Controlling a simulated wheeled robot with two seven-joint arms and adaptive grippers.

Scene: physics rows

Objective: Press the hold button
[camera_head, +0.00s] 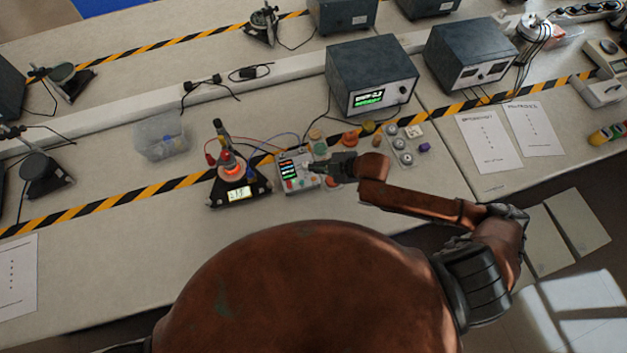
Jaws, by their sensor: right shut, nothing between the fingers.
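A small light-grey control box (284,187) with a lit display and several coloured buttons sits on the bench, near the middle of the view. I cannot read which button is the hold button. My right gripper (312,167) is shut and empty. Its fingertips are over the right part of the box, and I cannot tell whether they touch a button. The gripper and its shadow hide part of the box's right side. My left gripper is not in view.
Left of the box stands a black-based apparatus (241,191) with a glowing orange disc and red and blue wires. Behind are a clear bin (161,137) and a dark instrument (372,72). Small coloured parts lie right of the gripper.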

